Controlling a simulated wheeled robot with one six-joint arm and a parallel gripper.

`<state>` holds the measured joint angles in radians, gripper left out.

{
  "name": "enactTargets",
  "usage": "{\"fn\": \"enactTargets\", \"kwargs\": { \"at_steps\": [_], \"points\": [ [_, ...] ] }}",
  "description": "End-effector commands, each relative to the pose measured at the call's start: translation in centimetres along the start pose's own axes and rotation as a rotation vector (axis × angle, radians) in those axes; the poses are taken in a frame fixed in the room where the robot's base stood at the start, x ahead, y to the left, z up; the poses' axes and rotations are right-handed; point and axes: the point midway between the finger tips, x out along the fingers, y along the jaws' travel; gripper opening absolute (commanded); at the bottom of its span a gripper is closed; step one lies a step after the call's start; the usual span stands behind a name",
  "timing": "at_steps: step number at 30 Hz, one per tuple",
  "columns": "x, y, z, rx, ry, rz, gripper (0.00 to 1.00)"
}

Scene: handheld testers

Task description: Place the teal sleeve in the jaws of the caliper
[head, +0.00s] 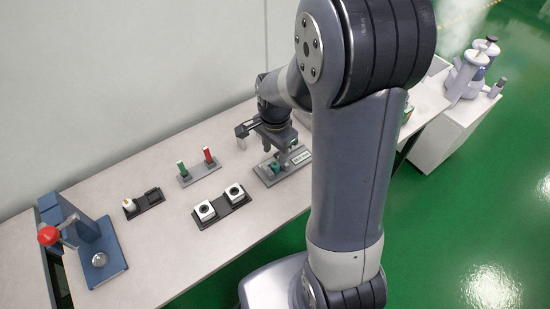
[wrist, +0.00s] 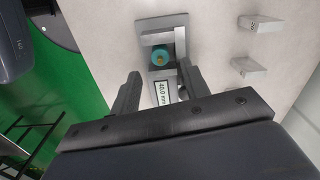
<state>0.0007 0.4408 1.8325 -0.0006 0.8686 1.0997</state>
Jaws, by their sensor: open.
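The teal sleeve (wrist: 160,56) stands on the grey caliper (wrist: 148,22), beside its pale jaw pieces, in the upper middle of the wrist view. A brass-coloured centre shows in it. Whether both jaws touch it I cannot tell. The caliper's display (wrist: 162,93) reads 40.0 mm. My gripper (wrist: 160,71) is open, its two fingers apart on either side of the display, with the sleeve just beyond the fingertips and nothing held.
On the bench to the left are a grey stand (head: 205,173) with green and red handled pieces, a black tray (head: 150,206), two white blocks (head: 205,211) and a blue press (head: 98,250) with a red knob. Bare bench lies between them.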

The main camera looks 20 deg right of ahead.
Motion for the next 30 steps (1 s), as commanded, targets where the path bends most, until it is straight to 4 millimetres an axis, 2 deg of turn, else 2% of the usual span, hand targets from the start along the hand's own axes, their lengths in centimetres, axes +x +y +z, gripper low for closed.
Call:
{"fn": "enactTargets", "kwargs": {
  "at_steps": [1, 3, 10, 15, 30],
  "points": [
    [-1.4, -0.1, -0.1, 0.0, 0.003, -0.006, 0.44],
    [-2.9, -0.1, 0.0, 0.0, 0.003, -0.006, 0.44],
    [-6.2, -0.1, 0.0, 0.0, 0.001, -0.002, 0.44],
    [-7.0, 0.0, 0.0, 0.0, 0.0, 0.0, 0.44],
    [-7.0, 0.0, 0.0, 0.0, 0.0, 0.0, 0.44]
  ]
}}
